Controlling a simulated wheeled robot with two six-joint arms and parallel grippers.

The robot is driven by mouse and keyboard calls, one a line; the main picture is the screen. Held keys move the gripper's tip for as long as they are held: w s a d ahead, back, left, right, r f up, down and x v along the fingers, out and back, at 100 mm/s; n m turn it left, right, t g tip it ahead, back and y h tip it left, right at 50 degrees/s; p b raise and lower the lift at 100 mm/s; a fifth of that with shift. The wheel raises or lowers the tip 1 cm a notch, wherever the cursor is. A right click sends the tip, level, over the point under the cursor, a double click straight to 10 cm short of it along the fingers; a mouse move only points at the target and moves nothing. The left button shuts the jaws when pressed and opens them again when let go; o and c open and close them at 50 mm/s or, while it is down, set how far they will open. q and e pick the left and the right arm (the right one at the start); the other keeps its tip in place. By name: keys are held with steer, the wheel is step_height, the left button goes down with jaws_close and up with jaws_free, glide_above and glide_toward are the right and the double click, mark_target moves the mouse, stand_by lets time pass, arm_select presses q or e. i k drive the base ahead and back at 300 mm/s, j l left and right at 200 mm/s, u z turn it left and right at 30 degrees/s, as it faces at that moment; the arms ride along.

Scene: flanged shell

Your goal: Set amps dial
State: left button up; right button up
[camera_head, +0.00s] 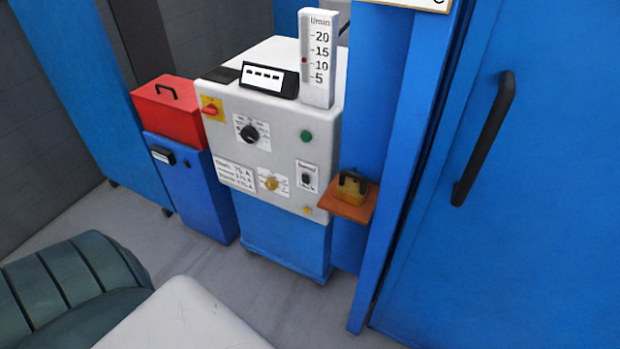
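A machine with a light grey front panel (285,138) on a blue base stands in the middle of the view. A black round dial (250,133) with a white scale plate sits at the panel's upper left. A smaller yellow knob (271,184) on a white plate sits lower down. A label (234,175) left of the yellow knob lists values that seem to be in A. The dial markings are too small to read, and I cannot tell for certain which knob is the amps dial. Neither gripper is in view.
A red-and-yellow switch (210,109), green button (306,136) and black rocker switch (306,178) share the panel. A red box (168,105) on a blue cabinet stands left. An orange shelf (347,208) juts out at right, near a blue door (520,190).

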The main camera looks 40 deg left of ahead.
mark_target(249, 134)
steer(key=u, duration=1.55)
steer(key=k+j+z, duration=0.1)
steer(key=j, duration=0.35)
steer(key=k+j+z, duration=0.15)
steer(key=j, duration=0.25)
